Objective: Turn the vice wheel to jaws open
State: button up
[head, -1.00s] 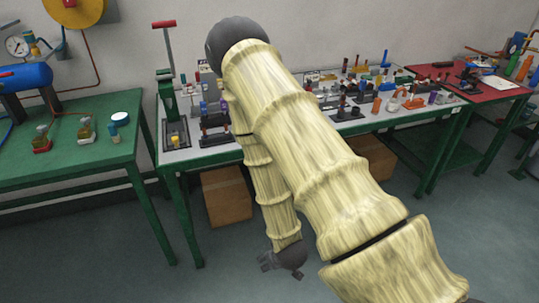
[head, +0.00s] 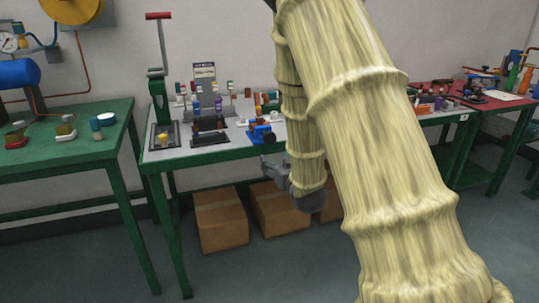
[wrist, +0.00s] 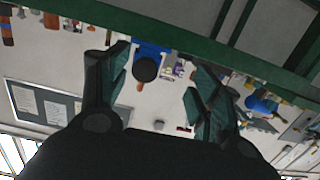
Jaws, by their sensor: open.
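A small blue device (head: 262,132), apparently the vice, stands near the front edge of the grey-topped bench (head: 170,155). In the wrist view a blue body (wrist: 152,47) with a dark round part (wrist: 146,69), probably its wheel, shows between my fingers, nearer the left one. My gripper (head: 268,165) hangs in front of the bench edge, just below the blue device in the head view. The wrist view shows the fingers (wrist: 158,62) spread wide with nothing held. I cannot tell how far the vice's jaws stand apart.
A green press with a red handle (head: 158,85) stands at the bench's left end. Dark racks (head: 210,132) with several small parts sit left of the blue device. Cardboard boxes (head: 220,222) lie beneath. My arm hides the bench's middle.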

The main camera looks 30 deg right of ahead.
aim_at(270, 140)
jog(key=shift+t+h, duration=0.3)
jog(key=shift+t, duration=0.2)
jog(key=w+d+r+b, duration=0.1)
jog(key=w, duration=0.2)
jog(key=w+d+r, duration=0.1)
jog(key=w+d, duration=0.1)
jog(key=w, duration=0.2)
jog(key=w+d+b, duration=0.1)
jog(key=w, duration=0.3)
jog(key=shift+d+r+b, duration=0.15)
jog(key=shift+r+b, duration=0.2)
jog(key=shift+r, duration=0.05)
jog(key=c, duration=1)
